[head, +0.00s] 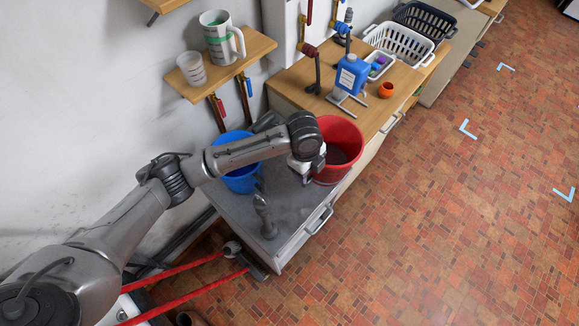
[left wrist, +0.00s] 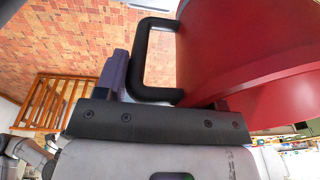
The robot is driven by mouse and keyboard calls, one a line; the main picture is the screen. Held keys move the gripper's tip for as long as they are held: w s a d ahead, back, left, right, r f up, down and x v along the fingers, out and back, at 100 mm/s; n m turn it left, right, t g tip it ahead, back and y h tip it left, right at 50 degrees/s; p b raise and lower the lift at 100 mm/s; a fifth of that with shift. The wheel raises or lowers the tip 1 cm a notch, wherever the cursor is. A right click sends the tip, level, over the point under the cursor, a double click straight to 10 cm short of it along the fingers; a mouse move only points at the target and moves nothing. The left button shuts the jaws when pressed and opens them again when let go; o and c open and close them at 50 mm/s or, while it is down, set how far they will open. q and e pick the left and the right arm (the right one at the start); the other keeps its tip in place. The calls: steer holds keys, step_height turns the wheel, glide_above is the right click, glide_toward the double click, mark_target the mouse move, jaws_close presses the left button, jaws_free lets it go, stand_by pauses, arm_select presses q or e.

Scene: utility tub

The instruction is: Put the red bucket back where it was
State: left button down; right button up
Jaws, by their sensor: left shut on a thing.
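The red bucket (head: 349,171) is upright at the right end of the grey worktop, by the wooden counter. Its dark inside shows. I cannot tell whether its base rests on the surface or is slightly raised. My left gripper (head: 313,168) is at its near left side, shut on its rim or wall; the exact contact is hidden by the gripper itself. In the left wrist view the red bucket (left wrist: 250,45) fills the upper right, right beside the gripper's dark parts. My right gripper is not in view.
A blue bucket (head: 243,180) stands left of the red one, partly behind my arm. A grey tap (head: 265,218) rises near the worktop's front. A blue jug (head: 351,75), an orange cup (head: 386,90) and a white basket (head: 399,44) are on the wooden counter (head: 299,90).

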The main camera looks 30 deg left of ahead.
arm_select(q)
steer(key=w+a+f, duration=0.1)
steer(key=a+f, duration=0.7)
steer(key=shift+w+a+f, duration=0.15)
steer(key=shift+w+f, duration=0.05)
steer(key=shift+f, duration=0.3)
steer(key=c, duration=0.7)
jaws_free()
steer(key=shift+f, duration=0.15)
steer(key=o, duration=0.5)
